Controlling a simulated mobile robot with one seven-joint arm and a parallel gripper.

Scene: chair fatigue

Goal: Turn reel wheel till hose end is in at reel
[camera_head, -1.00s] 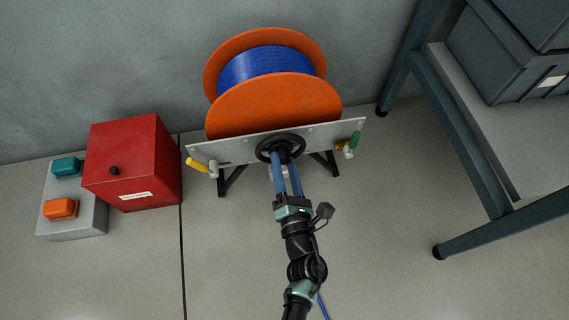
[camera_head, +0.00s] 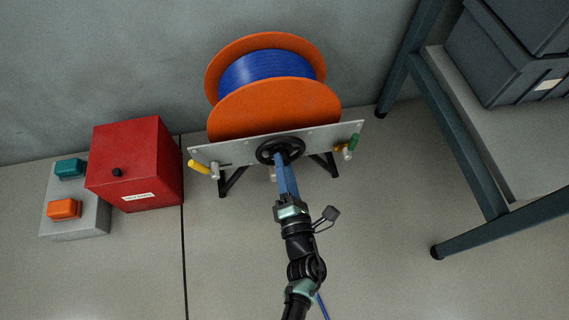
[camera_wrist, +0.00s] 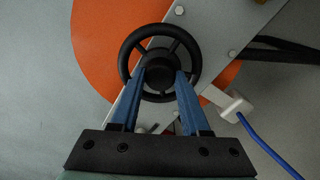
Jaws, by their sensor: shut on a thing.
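The black reel wheel (camera_head: 264,151) is on the front plate of the hose reel. In the wrist view the wheel (camera_wrist: 160,28) shows its rim, spokes and round hub. My gripper (camera_head: 283,163) reaches it from the front, and its blue fingers (camera_wrist: 160,78) are shut on the hub from both sides. The reel (camera_head: 275,105) has orange discs with blue hose (camera_head: 265,67) wound between them. In the wrist view, a blue hose (camera_wrist: 265,146) runs from a pale fitting (camera_wrist: 231,106) beside the plate towards the lower right. The hose end is not visible.
The grey plate (camera_head: 225,153) carries a yellow handle (camera_head: 199,167) at left and a green one (camera_head: 354,141) at right. A red box (camera_head: 135,165) and a button box (camera_head: 75,218) stand left. A steel-legged table (camera_head: 465,150) with dark crates stands right.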

